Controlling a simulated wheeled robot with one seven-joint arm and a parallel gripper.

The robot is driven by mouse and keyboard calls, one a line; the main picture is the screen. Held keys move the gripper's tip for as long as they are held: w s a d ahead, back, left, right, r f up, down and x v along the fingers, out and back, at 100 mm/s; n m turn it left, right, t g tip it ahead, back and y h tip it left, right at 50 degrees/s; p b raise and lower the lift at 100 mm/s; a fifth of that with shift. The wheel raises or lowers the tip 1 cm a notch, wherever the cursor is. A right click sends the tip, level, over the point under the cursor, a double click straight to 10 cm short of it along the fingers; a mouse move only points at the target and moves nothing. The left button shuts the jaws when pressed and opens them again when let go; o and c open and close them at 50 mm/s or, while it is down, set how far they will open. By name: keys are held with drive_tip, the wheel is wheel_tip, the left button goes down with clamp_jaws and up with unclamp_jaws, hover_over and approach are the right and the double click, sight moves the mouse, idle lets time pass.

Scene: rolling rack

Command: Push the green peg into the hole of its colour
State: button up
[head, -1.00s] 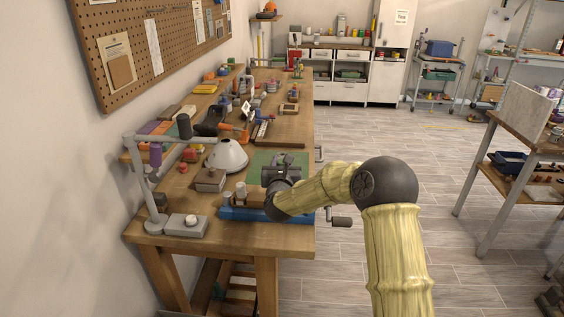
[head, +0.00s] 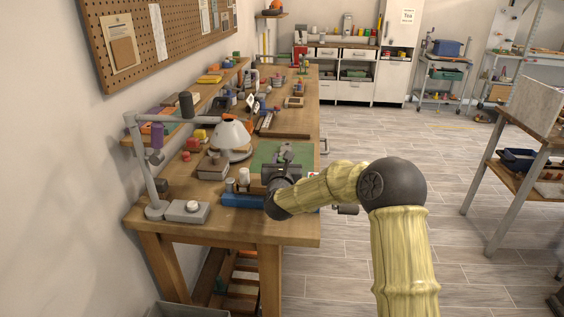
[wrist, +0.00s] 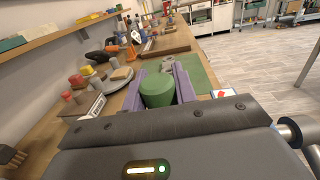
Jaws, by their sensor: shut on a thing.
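The green peg (wrist: 158,92) is a short, thick cylinder between the two purple fingers of my gripper (wrist: 159,88) in the wrist view. The gripper is shut on it, and its flat round end shows. In the head view my gripper (head: 286,162) is above the near part of the bench, in front of the green mat (head: 262,152). The peg cannot be made out there. No green-marked hole can be made out in either view; my arm and gripper hide part of the bench.
Open floor lies right.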

drive_tip(key=shift+f+b, duration=0.65)
drive_tip(key=shift+f, duration=0.25)
drive_tip(key=shift+r+p, duration=0.3)
drive_tip(key=shift+a+f+b, duration=0.1)
drive_tip(key=shift+b, duration=0.35)
drive_tip(key=shift+s+a, duration=0.1)
drive_tip(key=shift+s, duration=0.1)
drive_tip(key=shift+w+b, duration=0.15)
drive_tip(key=shift+b, duration=0.5)
drive_tip(key=shift+f+b, duration=1.85)
drive_tip(key=shift+b, duration=0.6)
drive_tip(key=o, duration=1)
